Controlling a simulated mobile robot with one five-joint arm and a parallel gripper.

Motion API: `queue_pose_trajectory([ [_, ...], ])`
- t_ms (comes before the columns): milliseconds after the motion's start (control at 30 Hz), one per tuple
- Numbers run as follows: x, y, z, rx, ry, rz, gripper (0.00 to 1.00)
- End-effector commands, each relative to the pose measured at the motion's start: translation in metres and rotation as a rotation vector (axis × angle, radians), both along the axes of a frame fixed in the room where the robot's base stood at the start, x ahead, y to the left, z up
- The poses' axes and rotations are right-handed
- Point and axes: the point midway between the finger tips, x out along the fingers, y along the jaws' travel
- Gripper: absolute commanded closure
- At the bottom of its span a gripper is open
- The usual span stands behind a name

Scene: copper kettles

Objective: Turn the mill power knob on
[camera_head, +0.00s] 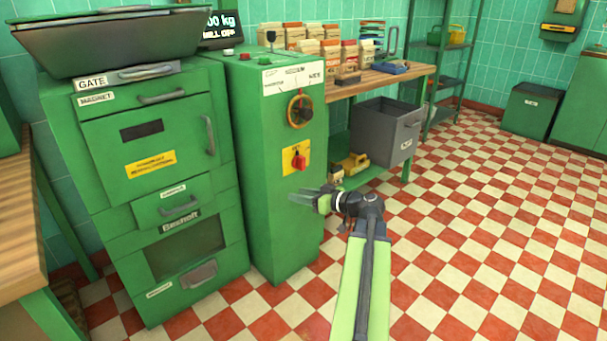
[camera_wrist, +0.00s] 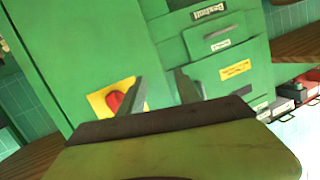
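The mill power knob (camera_head: 300,161) is red and sits on a yellow plate (camera_head: 290,157) on the front of the green cabinet (camera_head: 262,200). In the wrist view the knob (camera_wrist: 115,101) shows left of my gripper's fingers, partly covered by one finger. My gripper (camera_head: 303,195) is below the knob in the head view, apart from it as far as I can see. In the wrist view my gripper (camera_wrist: 162,95) has its two fingers spread with nothing between them.
A round dial (camera_head: 300,110) sits above the knob. The green mill (camera_head: 165,150) with drawers stands left of the cabinet. A wooden bench (camera_head: 385,80) with packages and a grey bin (camera_head: 385,130) are to the right. The checkered floor (camera_head: 470,220) is clear at right.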

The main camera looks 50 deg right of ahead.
Motion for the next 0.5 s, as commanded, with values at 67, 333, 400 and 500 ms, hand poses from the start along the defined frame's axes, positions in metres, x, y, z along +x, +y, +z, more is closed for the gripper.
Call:
queue_pose_trajectory([
  [67,-0.035,-0.051,0.011,-0.055,-0.105,-0.098,0.6],
  [333,-0.082,-0.104,0.038,-0.143,-0.231,-0.222,0.6],
  [400,-0.079,-0.104,0.038,-0.143,-0.23,-0.221,0.6],
  [500,-0.069,-0.104,0.038,-0.141,-0.229,-0.217,0.6],
])
